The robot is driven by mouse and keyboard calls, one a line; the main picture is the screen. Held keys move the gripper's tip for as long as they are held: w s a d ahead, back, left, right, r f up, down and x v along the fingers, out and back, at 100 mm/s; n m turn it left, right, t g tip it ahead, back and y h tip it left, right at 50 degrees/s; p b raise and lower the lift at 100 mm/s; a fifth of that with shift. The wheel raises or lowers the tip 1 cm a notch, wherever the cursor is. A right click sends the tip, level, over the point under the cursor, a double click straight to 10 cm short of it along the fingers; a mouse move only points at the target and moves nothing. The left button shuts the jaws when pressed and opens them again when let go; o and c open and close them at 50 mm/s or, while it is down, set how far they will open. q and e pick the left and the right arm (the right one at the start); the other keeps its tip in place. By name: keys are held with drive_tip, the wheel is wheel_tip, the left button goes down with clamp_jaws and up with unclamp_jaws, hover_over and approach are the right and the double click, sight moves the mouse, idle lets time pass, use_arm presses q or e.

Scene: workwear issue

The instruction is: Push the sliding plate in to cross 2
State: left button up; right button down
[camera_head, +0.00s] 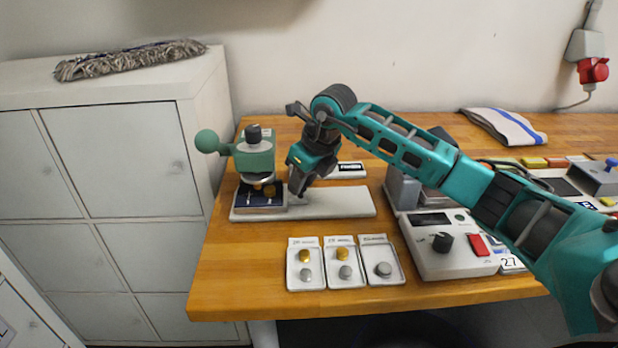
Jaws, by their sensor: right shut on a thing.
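The dark blue sliding plate (258,201) sits at the left end of a long white base (335,206), under the head of a teal hand press (254,160) with a green ball lever. Small light marks and brassy pieces show on the plate, but I cannot read which cross is which. My right gripper (296,190) reaches down at the plate's right edge, its fingers shut on the plate's end. The fingers partly hide the grip. My left gripper is not in view.
Three small white trays (344,268) with brass and grey round parts stand in front of the base. A grey-white device (444,255) with a black knob and red switch stands to the right. A folded cloth (503,127) lies behind. Pale lockers (110,160) stand left.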

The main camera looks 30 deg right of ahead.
drive_tip(key=c, duration=1.1)
unclamp_jaws()
drive_tip(key=shift+w+a, duration=0.1)
drive_tip(key=shift+a, duration=0.15)
drive_tip(key=shift+o, duration=1.2)
drive_tip(key=shift+d+r, duration=0.1)
drive_tip(key=v, duration=1.2)
drive_tip(key=shift+s+r, duration=0.25)
drive_tip(key=shift+r, duration=0.1)
